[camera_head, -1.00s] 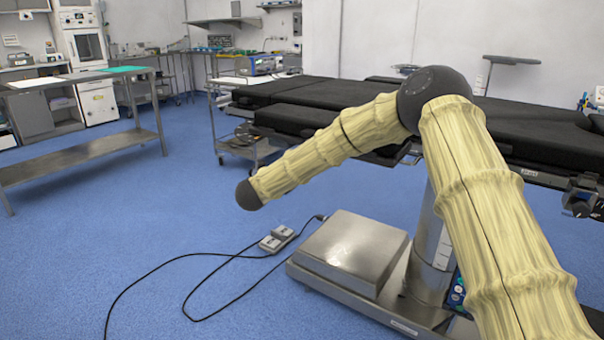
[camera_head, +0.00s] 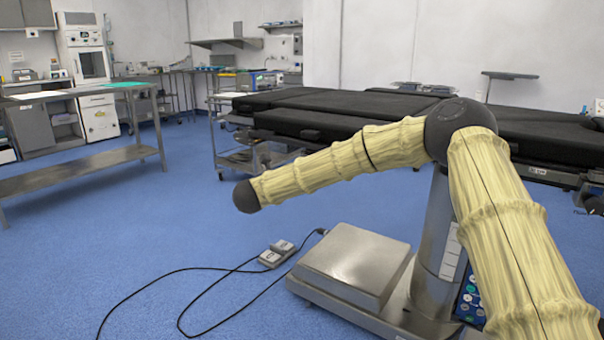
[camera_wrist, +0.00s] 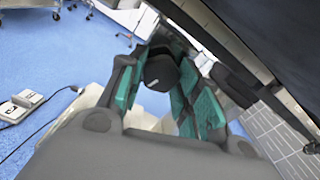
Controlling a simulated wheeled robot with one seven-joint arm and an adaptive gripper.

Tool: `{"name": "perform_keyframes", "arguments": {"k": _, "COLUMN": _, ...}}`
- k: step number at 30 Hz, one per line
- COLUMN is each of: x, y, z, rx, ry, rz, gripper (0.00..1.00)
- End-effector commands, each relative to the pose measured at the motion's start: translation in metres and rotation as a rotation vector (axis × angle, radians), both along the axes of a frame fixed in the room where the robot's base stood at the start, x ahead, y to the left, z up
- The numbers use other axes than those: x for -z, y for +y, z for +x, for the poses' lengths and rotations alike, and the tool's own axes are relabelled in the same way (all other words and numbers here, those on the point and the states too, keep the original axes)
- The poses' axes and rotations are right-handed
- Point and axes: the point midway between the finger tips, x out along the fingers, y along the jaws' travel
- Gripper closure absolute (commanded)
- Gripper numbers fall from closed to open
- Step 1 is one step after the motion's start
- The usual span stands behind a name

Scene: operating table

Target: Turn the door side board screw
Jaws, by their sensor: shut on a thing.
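In the wrist view, my gripper (camera_wrist: 158,78) has dark grey fingers with teal pads. The fingers are closed around a black knob-like screw head (camera_wrist: 162,72) beside the table's dark side. The pads touch or nearly touch it from left and right; its shaft is hidden. The operating table (camera_head: 340,120) has black cushions and stands on a steel column in the head view. In that view my arm crosses in front of the table, and my gripper is not visible.
A steel base (camera_head: 352,265) stands below the table. A foot pedal (camera_head: 276,254) with looping black cables lies on the blue floor. A steel side table (camera_head: 90,160) stands at the left, and a trolley (camera_head: 250,158) stands beyond my arm. Open floor lies between them.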

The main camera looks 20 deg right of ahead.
Motion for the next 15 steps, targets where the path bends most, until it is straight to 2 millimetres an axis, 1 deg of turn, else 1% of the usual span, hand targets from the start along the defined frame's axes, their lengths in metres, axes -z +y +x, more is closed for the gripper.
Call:
{"name": "perform_keyframes", "arguments": {"k": 1, "x": 0.0028, "y": 0.0004, "z": -0.0007, "rx": 0.0, "ry": 0.002, "rz": 0.002, "gripper": 0.91}}
{"name": "perform_keyframes", "arguments": {"k": 11, "x": 0.0025, "y": 0.0005, "z": -0.0006, "rx": 0.0, "ry": 0.001, "rz": 0.003, "gripper": 0.91}}
{"name": "perform_keyframes", "arguments": {"k": 12, "x": 0.0025, "y": 0.0005, "z": -0.0006, "rx": 0.0, "ry": 0.001, "rz": 0.003, "gripper": 0.63}}
{"name": "perform_keyframes", "arguments": {"k": 14, "x": 0.0023, "y": 0.0006, "z": -0.0006, "rx": 0.0, "ry": 0.001, "rz": 0.002, "gripper": 0.52}}
{"name": "perform_keyframes", "arguments": {"k": 15, "x": 0.0021, "y": 0.0005, "z": -0.0005, "rx": 0.0, "ry": 0.001, "rz": 0.002, "gripper": 0.45}}
